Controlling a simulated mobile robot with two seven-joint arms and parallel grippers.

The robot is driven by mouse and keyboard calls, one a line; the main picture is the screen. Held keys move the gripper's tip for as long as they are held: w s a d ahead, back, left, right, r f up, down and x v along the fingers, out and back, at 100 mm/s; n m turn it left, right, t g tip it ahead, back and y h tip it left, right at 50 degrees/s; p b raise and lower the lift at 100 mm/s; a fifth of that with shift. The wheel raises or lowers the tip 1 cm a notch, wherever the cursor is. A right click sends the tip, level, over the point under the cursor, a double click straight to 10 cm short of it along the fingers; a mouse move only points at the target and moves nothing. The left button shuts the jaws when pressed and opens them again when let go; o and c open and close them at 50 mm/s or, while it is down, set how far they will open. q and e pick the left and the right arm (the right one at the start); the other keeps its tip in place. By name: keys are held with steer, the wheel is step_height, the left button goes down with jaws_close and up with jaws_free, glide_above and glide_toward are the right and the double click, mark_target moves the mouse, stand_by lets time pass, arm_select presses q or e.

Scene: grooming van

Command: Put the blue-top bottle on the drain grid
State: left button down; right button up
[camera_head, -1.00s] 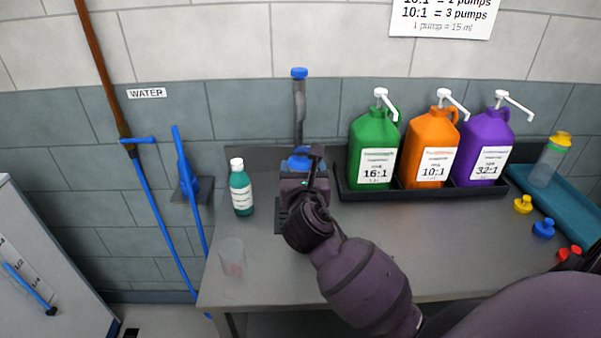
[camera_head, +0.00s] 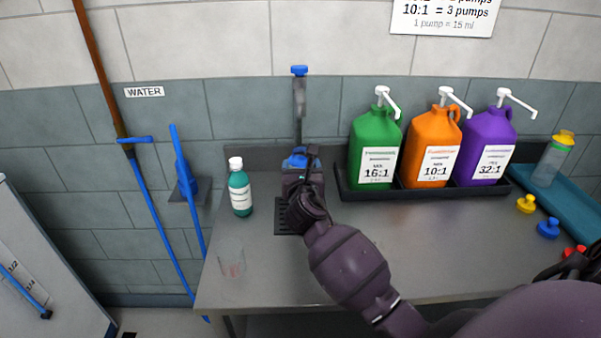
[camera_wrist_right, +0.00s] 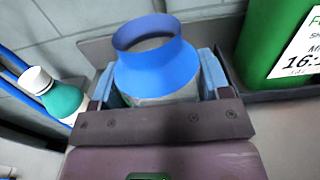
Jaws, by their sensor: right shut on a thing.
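My right gripper (camera_head: 300,170) is at the back of the steel counter, left of the green jug. It is shut on the blue-top bottle, whose flared, open blue top (camera_wrist_right: 158,55) stands upright between the jaws in the right wrist view. In the head view the blue top (camera_head: 297,160) shows just past the gripper, and the gripper hides the body. The dark slotted drain grid (camera_head: 285,221) lies on the counter below and around the gripper, mostly hidden by my arm. I cannot tell whether the bottle touches it. My left gripper is not in view.
A teal white-capped bottle (camera_head: 240,192) and a clear cup (camera_head: 231,262) stand to the left. Green (camera_head: 366,150), orange (camera_head: 422,150) and purple (camera_head: 483,150) pump jugs stand in a black tray to the right. A blue-topped tap (camera_head: 299,95) rises behind the gripper.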

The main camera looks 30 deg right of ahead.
steer(key=shift+w+d+f, duration=0.1)
steer(key=shift+w+f, duration=0.1)
steer(key=shift+f, duration=0.2)
steer(key=shift+f, duration=0.1)
steer(key=o, duration=1.2)
